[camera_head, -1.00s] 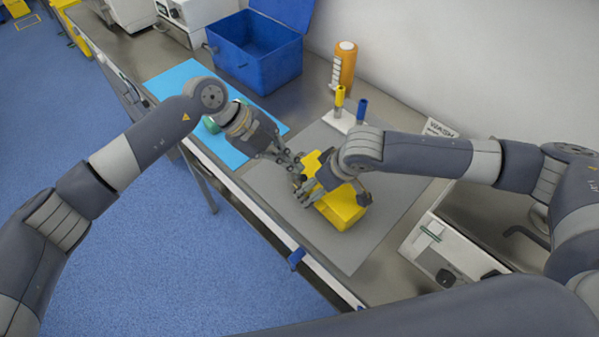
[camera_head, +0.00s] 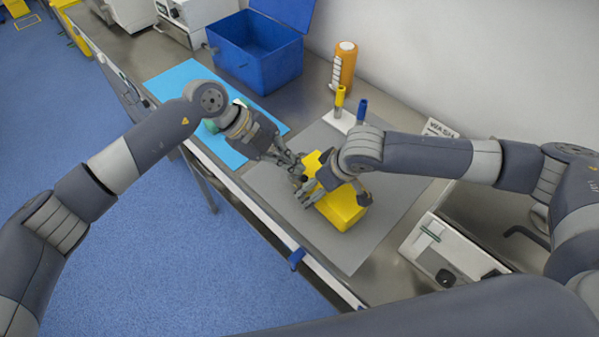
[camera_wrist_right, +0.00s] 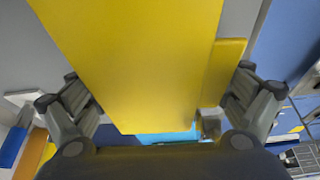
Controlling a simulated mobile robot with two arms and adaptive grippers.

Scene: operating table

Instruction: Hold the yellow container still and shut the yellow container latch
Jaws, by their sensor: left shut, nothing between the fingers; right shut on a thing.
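The yellow container (camera_head: 343,208) lies on the grey mat near the table's front edge, with its lid down. My right gripper (camera_head: 318,192) is shut across the container, with its fingers on both sides. In the right wrist view the container (camera_wrist_right: 140,60) fills the middle between the two fingers, and a narrow yellow strip (camera_wrist_right: 222,72), perhaps the latch, runs along its right side. My left gripper (camera_head: 297,172) is shut and empty at the container's far left end, close to the right gripper. Whether it touches the latch is hidden.
A blue box (camera_head: 256,55) with its lid open stands at the back. A blue mat (camera_head: 185,78) lies to the left.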

